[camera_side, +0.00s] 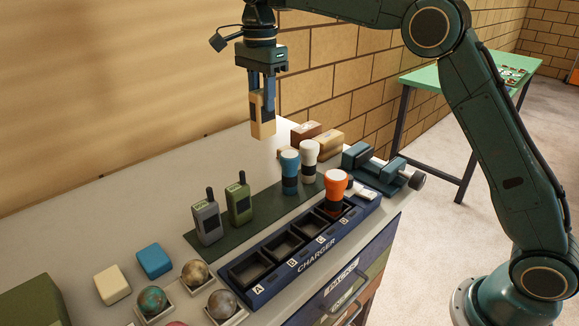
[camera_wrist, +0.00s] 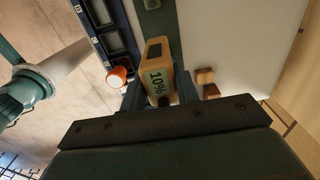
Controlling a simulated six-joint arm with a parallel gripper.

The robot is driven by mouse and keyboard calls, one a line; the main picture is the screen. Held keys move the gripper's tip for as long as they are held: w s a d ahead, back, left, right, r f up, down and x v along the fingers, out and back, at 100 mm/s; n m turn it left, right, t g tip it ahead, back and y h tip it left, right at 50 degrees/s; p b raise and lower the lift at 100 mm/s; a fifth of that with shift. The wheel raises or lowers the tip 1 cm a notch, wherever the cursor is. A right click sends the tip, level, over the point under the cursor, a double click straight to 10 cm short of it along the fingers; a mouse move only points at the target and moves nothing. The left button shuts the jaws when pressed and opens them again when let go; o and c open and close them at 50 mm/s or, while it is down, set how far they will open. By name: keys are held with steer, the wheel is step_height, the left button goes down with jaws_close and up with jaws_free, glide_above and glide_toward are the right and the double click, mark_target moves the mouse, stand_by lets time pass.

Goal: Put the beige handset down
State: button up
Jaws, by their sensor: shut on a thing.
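The beige handset (camera_side: 262,120) hangs upright in my gripper (camera_side: 263,88), well above the bench, with clear air beneath it. The wrist view shows the handset (camera_wrist: 157,72) between the two fingers of my gripper (camera_wrist: 158,92), its display reading 10%. The dark blue charger (camera_side: 262,297) has a row of bays lettered from A to D. Bays A, B and C look empty. Behind the charger lies a dark green mat (camera_side: 262,226). A grey handset (camera_side: 207,222) and a green handset (camera_side: 239,203) stand on it.
A blue torch (camera_side: 290,173) and a white torch (camera_side: 308,160) stand at the mat's far end. Brown boxes (camera_side: 328,143) and a teal vise (camera_side: 378,166) are beyond. Blue (camera_side: 155,261) and cream (camera_side: 112,285) blocks and several balls in trays occupy the near left.

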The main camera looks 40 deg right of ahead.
stand_by(0.3)
steer(key=s+a+r, duration=0.1)
steer(key=s+a, duration=1.4)
steer(key=a, duration=0.2)
step_height(320, 180, down, 20)
steer(key=shift+w+r, duration=0.1)
stand_by(0.6)
steer(key=o, duration=1.1)
steer(key=shift+f, duration=0.2)
